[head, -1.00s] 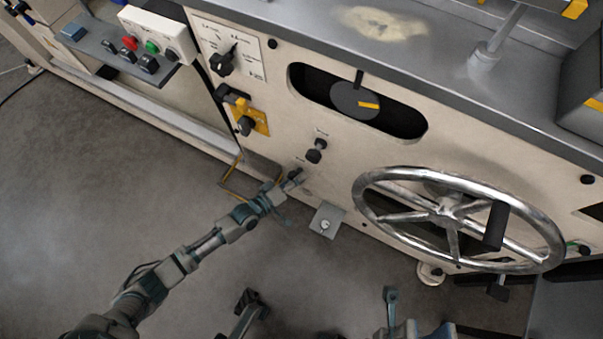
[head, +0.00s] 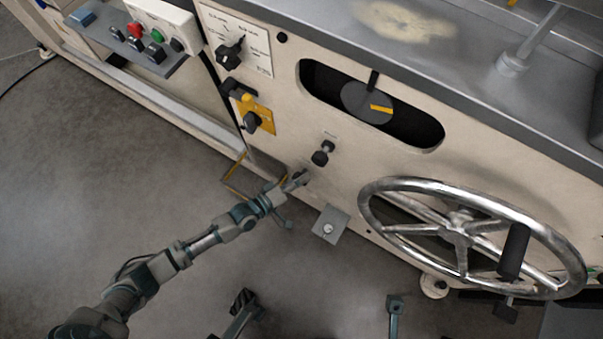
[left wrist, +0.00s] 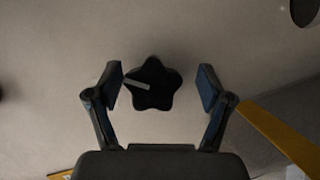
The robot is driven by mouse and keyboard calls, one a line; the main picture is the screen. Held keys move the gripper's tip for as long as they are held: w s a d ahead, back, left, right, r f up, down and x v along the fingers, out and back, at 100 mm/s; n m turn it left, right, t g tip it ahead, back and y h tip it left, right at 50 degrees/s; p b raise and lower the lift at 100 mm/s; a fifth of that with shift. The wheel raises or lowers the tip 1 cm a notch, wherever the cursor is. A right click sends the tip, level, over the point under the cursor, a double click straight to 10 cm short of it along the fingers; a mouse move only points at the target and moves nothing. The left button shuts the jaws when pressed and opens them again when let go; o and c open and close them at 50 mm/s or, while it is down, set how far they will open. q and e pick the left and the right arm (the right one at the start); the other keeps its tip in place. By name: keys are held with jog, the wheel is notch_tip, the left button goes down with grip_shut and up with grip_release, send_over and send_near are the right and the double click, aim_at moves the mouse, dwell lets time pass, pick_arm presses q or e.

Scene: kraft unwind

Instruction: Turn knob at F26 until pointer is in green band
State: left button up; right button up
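In the left wrist view a black star-shaped knob (left wrist: 152,84) with a grey pointer bar stands on the pale panel, between the two fingertips of my left gripper (left wrist: 161,88). The pointer bar points left and slightly up in that view. Gaps show on both sides, so the gripper is open. In the head view my left gripper (head: 291,198) is at the lower part of the machine's cream panel, just below-left of a small black knob (head: 322,154). I cannot tell if this is the star-shaped knob. No green band can be made out by either knob.
A large metal handwheel (head: 461,236) is to the right. A selector knob (head: 230,54) and a yellow-plated switch (head: 254,119) are up-left of the gripper. A yellow bar (left wrist: 280,135) lies close to the right finger. A small grey plate (head: 331,224) sits low on the panel.

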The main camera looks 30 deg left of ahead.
pick_arm(q)
jog(key=shift+r, duration=0.1)
jog(key=shift+d, duration=0.1)
jog(key=shift+s, duration=0.15)
jog(key=v, duration=1.1)
jog(key=shift+s+a, duration=0.3)
